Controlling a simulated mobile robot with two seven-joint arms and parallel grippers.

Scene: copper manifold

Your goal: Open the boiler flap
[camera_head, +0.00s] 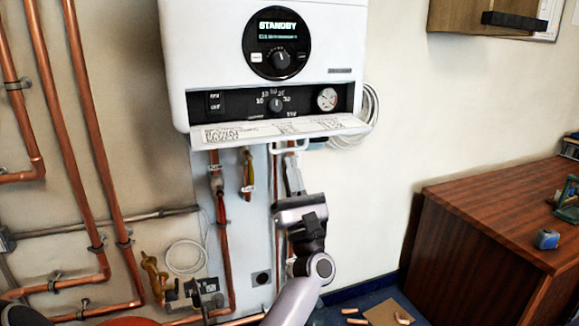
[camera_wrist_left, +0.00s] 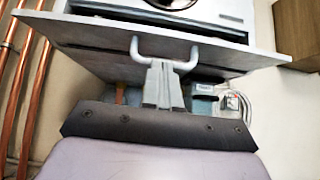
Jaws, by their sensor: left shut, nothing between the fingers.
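The white boiler (camera_head: 265,35) hangs on the wall. Its flap (camera_head: 285,130) is folded down and sticks out toward me, with printed labels on its upper face. Behind it the control panel with dials (camera_head: 276,103) is exposed. A white U-shaped handle (camera_head: 290,148) hangs from the flap's front edge. My left gripper (camera_head: 292,162) is just below the handle, fingers pointing up, shut and empty. In the left wrist view the fingertips (camera_wrist_left: 164,66) are at the handle (camera_wrist_left: 138,48), in front of the flap's outer face (camera_wrist_left: 95,50); whether they touch is unclear. My right gripper is not in view.
Copper pipes (camera_head: 95,140) run down the wall at the left. More pipes and valves (camera_head: 218,180) hang below the boiler, close behind my left arm. A wooden cabinet (camera_head: 490,235) stands at the right.

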